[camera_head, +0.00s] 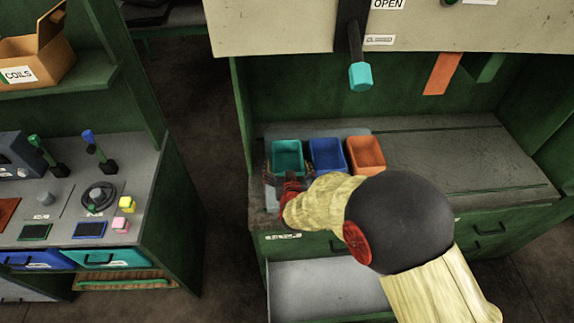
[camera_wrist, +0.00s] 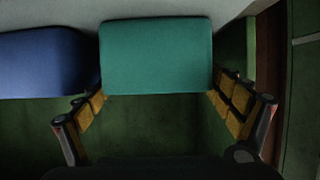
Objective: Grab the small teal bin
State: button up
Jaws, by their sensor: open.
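The small teal bin (camera_head: 287,146) stands at the left end of a row of bins on the green workbench in the head view. In the wrist view the teal bin (camera_wrist: 156,55) fills the upper middle. My gripper (camera_wrist: 163,103) is open, with one finger at each side of the teal bin's lower part in that view. The left finger sits close to the bin's left edge, the right finger close to its right edge. I cannot tell whether either touches. In the head view my gripper (camera_head: 284,187) is at the bin's near side, partly hidden by my arm.
A blue bin (camera_head: 327,153) stands right beside the teal bin, with an orange bin (camera_head: 366,154) beyond it. The blue bin (camera_wrist: 45,62) also shows at left in the wrist view. A lever with a cyan handle (camera_head: 360,77) hangs above. The bench top (camera_head: 460,160) at right is clear.

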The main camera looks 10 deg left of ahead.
aim_at(287, 167)
jog(key=b+x, duration=0.1)
jog(key=x, duration=0.3)
jog(key=shift+w+d, duration=0.1)
jog(key=shift+d, duration=0.05)
jog(key=shift+c, duration=0.7)
jog(key=c, duration=0.7)
jog(key=shift+c, duration=0.5)
